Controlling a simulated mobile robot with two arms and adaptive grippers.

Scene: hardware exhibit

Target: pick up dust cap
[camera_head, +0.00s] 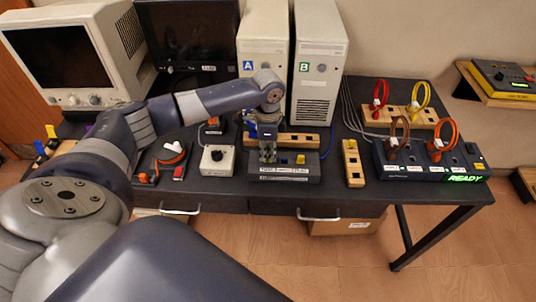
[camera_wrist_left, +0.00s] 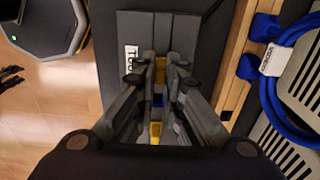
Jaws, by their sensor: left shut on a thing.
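My left gripper (camera_head: 268,157) points down over a dark grey device (camera_head: 282,176) with white labels on its front. A yellow cap (camera_head: 300,159) sits on the device just right of the gripper; a yellow piece also shows beyond the fingertips in the wrist view (camera_wrist_left: 159,70). My right gripper is out of view.
A white box with a knob (camera_head: 217,160) stands left of the device. A wooden block (camera_head: 353,164) and a port unit with a READY display (camera_head: 432,165) stand right. Computer towers (camera_head: 320,65) stand behind, with a blue cable (camera_wrist_left: 275,75) nearby. The dark table is crowded.

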